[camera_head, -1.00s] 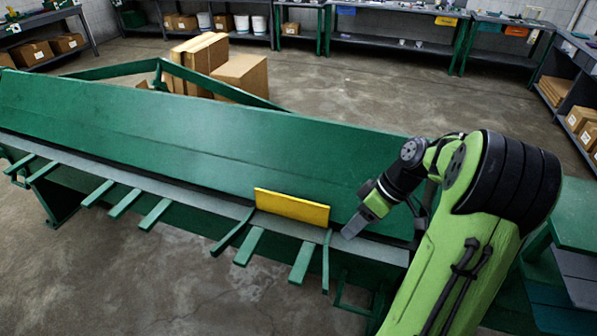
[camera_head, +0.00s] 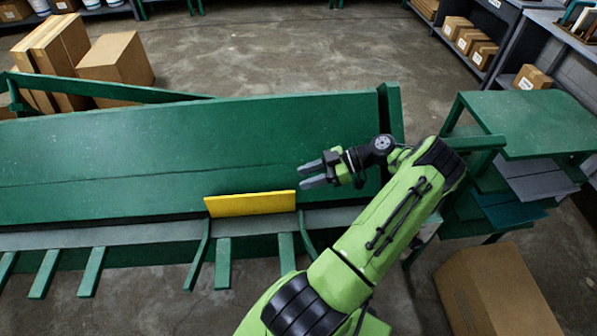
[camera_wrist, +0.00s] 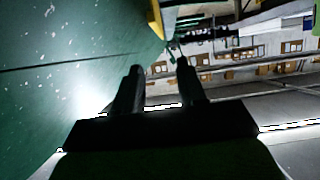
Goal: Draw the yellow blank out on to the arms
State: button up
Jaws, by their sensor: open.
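The yellow blank (camera_head: 250,204) is a thin flat plate standing on edge on the grey bed (camera_head: 130,234) of the green machine, tilted back toward its big green panel (camera_head: 120,150). Several green arms stick out from the bed's front edge; two of them (camera_head: 222,262) (camera_head: 286,252) are below the blank. My gripper (camera_head: 308,174) is open and empty, just right of and above the blank's right end, apart from it. In the wrist view a strip of the yellow blank (camera_wrist: 155,22) shows at the top, beyond my two dark fingers (camera_wrist: 160,80).
A green table with shelves (camera_head: 535,125) stands close on the right. A cardboard box (camera_head: 495,290) is on the floor at lower right. More boxes (camera_head: 115,60) stand behind the machine at left. Open concrete floor lies behind the machine.

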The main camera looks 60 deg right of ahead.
aim_at(255, 194)
dwell(0.3)
jog(key=p+x, duration=0.1)
jog(key=x, duration=1.4)
jog(key=shift+w+a+f, duration=0.1)
jog(key=shift+w+a, duration=0.15)
jog(key=shift+w, duration=0.1)
grip_shut()
